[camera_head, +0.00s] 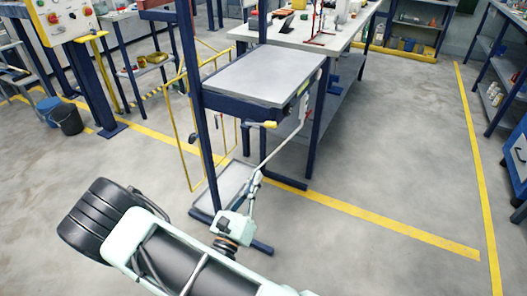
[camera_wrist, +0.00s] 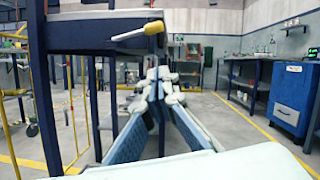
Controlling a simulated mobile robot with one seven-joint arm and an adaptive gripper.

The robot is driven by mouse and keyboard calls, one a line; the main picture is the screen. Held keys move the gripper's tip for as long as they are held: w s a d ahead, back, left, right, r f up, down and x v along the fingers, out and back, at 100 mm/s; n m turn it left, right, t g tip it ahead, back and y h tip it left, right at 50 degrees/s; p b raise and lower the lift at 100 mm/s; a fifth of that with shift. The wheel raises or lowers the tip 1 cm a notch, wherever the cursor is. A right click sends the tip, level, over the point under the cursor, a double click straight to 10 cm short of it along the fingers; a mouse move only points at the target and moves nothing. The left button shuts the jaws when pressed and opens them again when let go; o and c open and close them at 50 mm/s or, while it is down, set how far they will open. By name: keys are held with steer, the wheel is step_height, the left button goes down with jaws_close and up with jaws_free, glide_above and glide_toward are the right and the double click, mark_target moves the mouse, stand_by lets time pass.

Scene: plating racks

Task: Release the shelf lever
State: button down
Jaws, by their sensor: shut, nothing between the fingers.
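The shelf lever (camera_head: 269,124) has a yellow grip and sticks out at the front edge under the grey shelf top (camera_head: 266,75). In the wrist view the lever (camera_wrist: 153,28) shows its yellow grip at the right and a pale metal rod running left, slightly down. My gripper (camera_head: 257,174) is below the lever in the head view, apart from it. In the wrist view my gripper (camera_wrist: 160,74) has its fingers together, empty, below the yellow grip. The lever's pivot is not clear.
A blue upright (camera_head: 205,110) stands left of the shelf, with a yellow wire frame (camera_head: 183,135) beside it. A white workbench (camera_head: 330,32) is behind. Blue and black buckets (camera_head: 68,120) stand at the left. Open floor with yellow lines lies to the right.

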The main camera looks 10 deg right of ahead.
mark_target(260, 124)
steer(key=a+r+b+x, duration=0.1)
steer(key=r+x, duration=0.1)
steer(key=x, duration=1)
steer(key=shift+r+b, duration=0.35)
steer(key=shift+r, duration=0.1)
steer(key=shift+d+r, duration=0.1)
steer(key=shift+r, duration=0.05)
steer(key=shift+r+n+p, duration=0.15)
steer(key=shift+n+p, duration=0.25)
steer(key=shift+p, duration=0.4)
